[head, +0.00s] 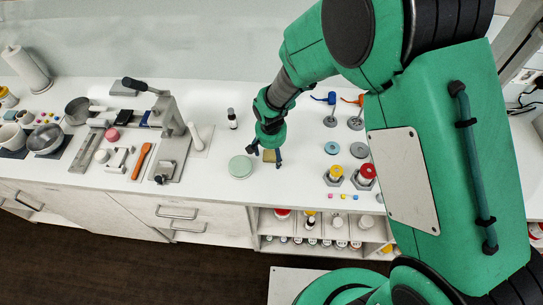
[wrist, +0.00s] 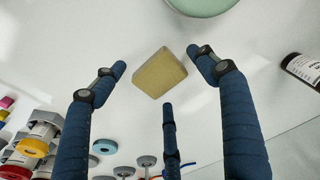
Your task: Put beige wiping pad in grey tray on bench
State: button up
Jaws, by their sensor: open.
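The beige wiping pad (head: 269,155) is a small square block on the white bench. In the wrist view the pad (wrist: 159,74) shows whole, turned at an angle, below and between my fingers. My gripper (head: 264,157) is open above the pad, with blue fingers spread around it. In the wrist view my gripper (wrist: 158,66) shows clear gaps between the fingertips and the pad. A long grey tray (head: 78,163) stands on the bench at the left, with a pink round item and a white item at it. The tray is not in the wrist view.
A pale green round dish (head: 240,166) is just left of the pad; it also shows in the wrist view (wrist: 202,4). A dark bottle (head: 232,118) stands behind. A grey lever press (head: 165,120) stands left. Yellow and red jars (head: 366,174) stand right.

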aim_at(272, 153)
jog(key=c, duration=1)
jog(key=shift+c, duration=0.2)
jog(key=shift+r, duration=0.7)
notch_tip(272, 153, up, 2)
jog(key=shift+r+p, duration=0.1)
jog(key=shift+p, duration=0.2)
jog(key=s+d, duration=0.2)
jog(key=s, duration=0.2)
jog(key=s+d+r, duration=0.1)
jog(key=s+d, duration=0.1)
jog(key=s, duration=0.3)
jog(key=s+d, duration=0.2)
jog(key=s, duration=0.3)
jog(key=shift+s+d+r+p, duration=0.2)
jog(key=shift+s+d+p, duration=0.05)
jog(key=shift+d+p, duration=0.1)
